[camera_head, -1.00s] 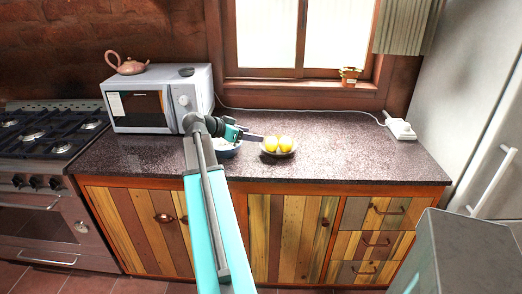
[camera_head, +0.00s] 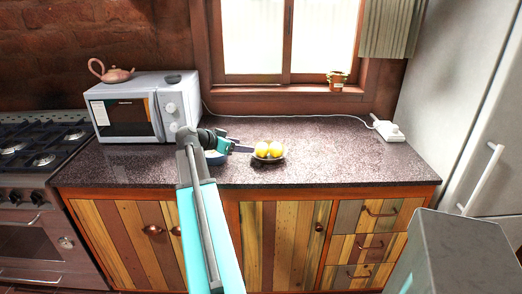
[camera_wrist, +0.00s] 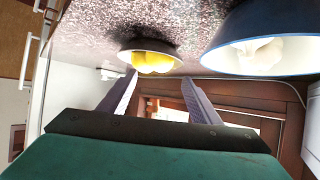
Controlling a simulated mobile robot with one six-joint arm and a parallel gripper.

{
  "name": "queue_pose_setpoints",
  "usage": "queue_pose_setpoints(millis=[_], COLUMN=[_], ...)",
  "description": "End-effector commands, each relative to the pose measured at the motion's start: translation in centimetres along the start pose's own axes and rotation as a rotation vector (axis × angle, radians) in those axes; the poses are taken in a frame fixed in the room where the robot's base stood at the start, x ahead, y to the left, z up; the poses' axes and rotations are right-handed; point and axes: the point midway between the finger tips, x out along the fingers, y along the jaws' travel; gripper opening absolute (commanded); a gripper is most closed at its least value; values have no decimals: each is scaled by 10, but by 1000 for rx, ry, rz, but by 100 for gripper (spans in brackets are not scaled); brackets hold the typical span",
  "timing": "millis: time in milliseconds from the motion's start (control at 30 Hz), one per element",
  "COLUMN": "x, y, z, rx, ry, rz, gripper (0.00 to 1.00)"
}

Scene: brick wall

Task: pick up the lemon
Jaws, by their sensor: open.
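Two yellow lemons (camera_head: 269,149) sit side by side in a small shallow bowl (camera_head: 268,160) on the counter. In the wrist view the lemons (camera_wrist: 152,61) show as yellow shapes inside the bowl's pale rim (camera_wrist: 128,52), just past my fingertips. My gripper (camera_head: 248,149) is just left of the bowl in the head view, at about the lemons' height, pointing right. In the wrist view my gripper (camera_wrist: 158,78) is open, with nothing between its fingers. I cannot tell whether a fingertip touches the bowl.
A blue bowl (camera_wrist: 226,32) with pale contents stands beside my gripper; in the head view my arm partly hides this bowl (camera_head: 215,158). A microwave (camera_head: 146,108) with a teapot (camera_head: 110,72) is further left. The counter (camera_head: 350,160) right of the lemons is clear.

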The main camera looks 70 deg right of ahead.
Motion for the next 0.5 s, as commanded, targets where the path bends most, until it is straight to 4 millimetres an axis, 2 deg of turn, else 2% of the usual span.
queue_pose_setpoints(millis=[300, 500], x=[45, 59], y=[-1, -1], z=[-1, 0], rx=[-2, -2], ry=[-1, -1], rz=[1, -1], gripper=[57, 57])
